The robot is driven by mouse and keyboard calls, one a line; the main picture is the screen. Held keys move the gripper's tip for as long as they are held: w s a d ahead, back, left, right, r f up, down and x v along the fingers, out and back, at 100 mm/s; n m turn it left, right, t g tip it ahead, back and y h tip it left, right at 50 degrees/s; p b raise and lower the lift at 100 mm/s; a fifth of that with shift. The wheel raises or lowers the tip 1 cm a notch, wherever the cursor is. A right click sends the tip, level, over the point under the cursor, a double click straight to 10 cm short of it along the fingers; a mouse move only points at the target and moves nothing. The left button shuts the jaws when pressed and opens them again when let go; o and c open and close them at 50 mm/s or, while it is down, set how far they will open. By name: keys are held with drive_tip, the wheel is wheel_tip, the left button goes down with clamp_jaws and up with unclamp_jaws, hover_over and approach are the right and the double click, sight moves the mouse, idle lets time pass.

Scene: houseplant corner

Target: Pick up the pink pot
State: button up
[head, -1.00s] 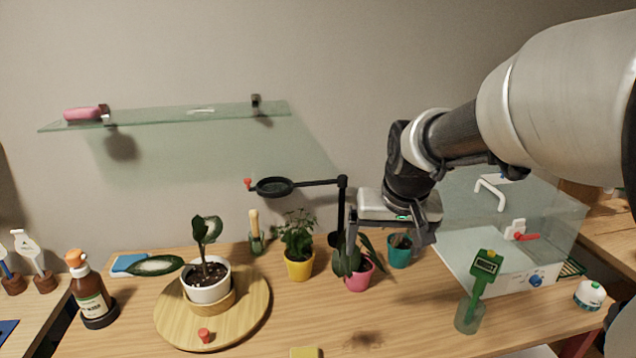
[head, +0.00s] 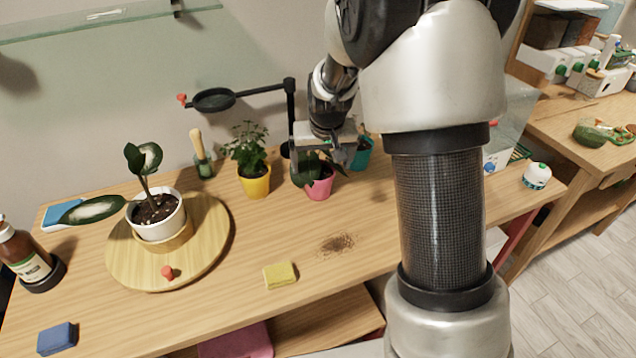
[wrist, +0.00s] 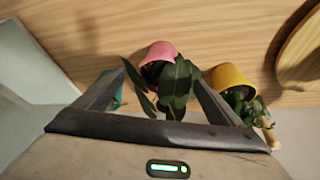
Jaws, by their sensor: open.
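The pink pot (head: 319,187) stands on the wooden table and holds a plant with broad dark green leaves (wrist: 178,82). In the wrist view the pink pot (wrist: 158,52) shows beyond the fingertips, with the leaves reaching back between the fingers. My gripper (head: 324,168) is open, just above and around the plant's leaves. It also shows in the wrist view (wrist: 158,85), with its fingers spread and nothing clamped. In the head view the gripper and leaves cover part of the pot's upper side.
A yellow pot (head: 256,186) stands close to the left and a teal pot (head: 361,156) close to the right. A black magnifier arm (head: 290,105) rises behind. A round wooden tray (head: 215,245) with a white pot (head: 157,220) is farther left. A yellow sponge (head: 280,275) lies in front.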

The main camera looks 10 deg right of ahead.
sight(318, 173)
drive_tip(key=shift+w+x, duration=0.2)
drive_tip(key=shift+x, duration=1.55)
drive_tip(key=shift+w+x, duration=0.2)
drive_tip(key=shift+x, duration=1.55)
drive_tip(key=shift+a+r, duration=0.15)
drive_tip(key=shift+r, duration=0.05)
drive_tip(key=c, duration=1.4)
drive_tip(key=shift+o, duration=0.2)
wheel_tip(318, 173, up, 10)
drive_tip(key=shift+p, duration=0.3)
